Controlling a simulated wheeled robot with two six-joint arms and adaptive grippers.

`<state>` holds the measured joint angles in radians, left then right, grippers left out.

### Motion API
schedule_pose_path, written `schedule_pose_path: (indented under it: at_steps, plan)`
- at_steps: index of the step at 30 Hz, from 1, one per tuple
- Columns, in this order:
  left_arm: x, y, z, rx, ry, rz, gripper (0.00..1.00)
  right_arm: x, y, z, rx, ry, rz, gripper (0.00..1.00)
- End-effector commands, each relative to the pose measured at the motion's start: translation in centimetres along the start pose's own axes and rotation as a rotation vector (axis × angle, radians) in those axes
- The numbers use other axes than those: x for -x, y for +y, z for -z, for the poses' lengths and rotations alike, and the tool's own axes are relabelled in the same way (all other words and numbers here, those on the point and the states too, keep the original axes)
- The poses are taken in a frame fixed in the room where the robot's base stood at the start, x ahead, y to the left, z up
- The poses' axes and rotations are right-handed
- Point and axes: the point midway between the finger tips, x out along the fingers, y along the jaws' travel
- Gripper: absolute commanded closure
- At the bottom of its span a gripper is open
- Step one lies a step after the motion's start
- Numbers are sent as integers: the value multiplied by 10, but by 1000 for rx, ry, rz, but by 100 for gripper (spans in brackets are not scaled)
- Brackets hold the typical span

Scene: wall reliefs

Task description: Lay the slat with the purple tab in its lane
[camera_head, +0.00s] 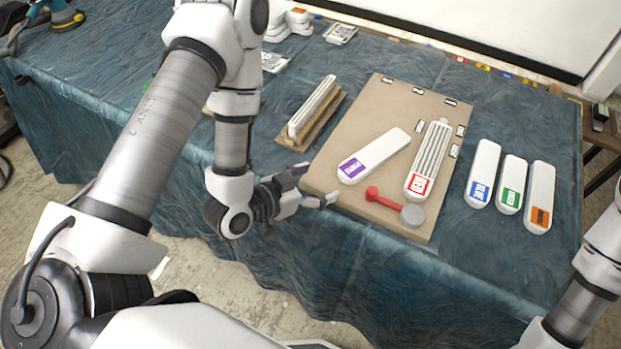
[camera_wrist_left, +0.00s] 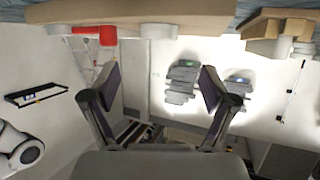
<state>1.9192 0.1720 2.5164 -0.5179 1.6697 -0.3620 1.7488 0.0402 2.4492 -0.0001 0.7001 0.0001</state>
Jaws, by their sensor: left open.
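The white slat with the purple tab (camera_head: 375,155) lies at an angle on the tan board (camera_head: 376,98), its purple end toward the board's front left. A white grooved piece with a red tab (camera_head: 430,160) lies beside it to the right. My left gripper (camera_head: 315,187) is at the board's front left edge, short of the purple-tab slat, with its fingers apart and nothing between them. The left wrist view shows the open fingers (camera_wrist_left: 157,95) and a tan edge at the top; the purple tab does not show there. My right gripper is out of view.
A red-handled tool with a round grey head (camera_head: 388,206) lies at the board's front. Slats with blue (camera_head: 484,172), green (camera_head: 511,185) and orange (camera_head: 540,198) tabs lie right of the board. A white slat on a wooden base (camera_head: 312,108) stands to its left.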

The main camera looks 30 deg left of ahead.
Motion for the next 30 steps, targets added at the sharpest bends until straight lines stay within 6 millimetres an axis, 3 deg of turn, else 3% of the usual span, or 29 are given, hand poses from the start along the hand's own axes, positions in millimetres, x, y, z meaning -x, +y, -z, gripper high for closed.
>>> schedule_pose_path:
  at_steps: [1, 3, 13, 16, 19, 21, 24, 27, 30]
  plan:
    - [11, 0, 10, 3, -3, -1, 15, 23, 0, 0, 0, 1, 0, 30]
    - [18, 0, 8, 1, -3, -1, 15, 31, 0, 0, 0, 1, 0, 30]
    - [22, 1, -6, 3, -33, -3, 15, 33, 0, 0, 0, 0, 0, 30]
    - [23, 6, -45, 41, -212, -5, 15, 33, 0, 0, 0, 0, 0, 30]
    - [38, 10, -105, 127, -507, 30, 15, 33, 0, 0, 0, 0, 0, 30]
    - [61, 12, -146, 206, -724, 84, 15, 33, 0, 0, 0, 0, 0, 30]
    - [98, 17, -186, 325, -991, 189, 15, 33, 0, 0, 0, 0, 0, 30]
    - [123, 22, -202, 399, -1132, 260, 10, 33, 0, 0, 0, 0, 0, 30]
    - [129, 23, -206, 418, -1163, 277, 10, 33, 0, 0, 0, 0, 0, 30]
